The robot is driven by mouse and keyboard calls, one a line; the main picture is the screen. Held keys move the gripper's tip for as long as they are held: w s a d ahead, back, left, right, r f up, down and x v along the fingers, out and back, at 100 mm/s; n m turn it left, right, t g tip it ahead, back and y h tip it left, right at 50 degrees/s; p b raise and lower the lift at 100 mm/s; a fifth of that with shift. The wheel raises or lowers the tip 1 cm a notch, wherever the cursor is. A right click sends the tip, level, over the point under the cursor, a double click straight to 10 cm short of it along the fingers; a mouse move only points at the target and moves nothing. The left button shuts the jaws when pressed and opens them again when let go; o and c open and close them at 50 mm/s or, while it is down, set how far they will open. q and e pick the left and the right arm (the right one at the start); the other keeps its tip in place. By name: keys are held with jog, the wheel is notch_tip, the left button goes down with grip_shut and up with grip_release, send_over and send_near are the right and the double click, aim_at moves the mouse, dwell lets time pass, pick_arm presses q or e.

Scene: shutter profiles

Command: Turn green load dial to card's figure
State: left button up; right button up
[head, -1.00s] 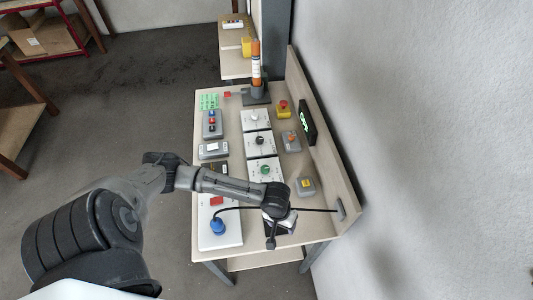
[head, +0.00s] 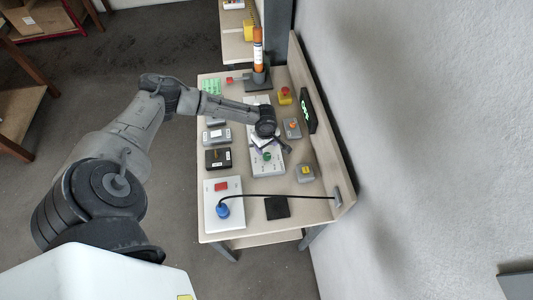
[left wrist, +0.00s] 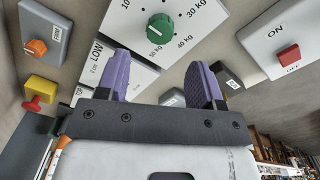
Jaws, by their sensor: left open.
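The green load dial (head: 267,156) sits on a white panel in the middle of the table. In the left wrist view the dial (left wrist: 160,28) shows large, with 10, 30 kg, 40 kg and 50 kg marks around it; I cannot tell its setting. My left gripper (head: 272,145) is over the panel column, near the dial. Its two purple fingers (left wrist: 160,64) are apart and empty, the dial beyond them and not between them. My right gripper is out of view.
A red switch box (left wrist: 289,55) and an orange-knob box (left wrist: 36,47) flank the dial panel. A red mushroom button (head: 285,92) is on the right. A black cable runs from a blue plug (head: 223,210) to the wall-side board. A dark pad (head: 277,208) lies at the near side.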

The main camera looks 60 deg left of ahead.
aim_at(266, 155)
pick_arm(q)
notch_tip(266, 155, down, 6)
jog(key=shift+f, duration=0.25)
dwell(0.4)
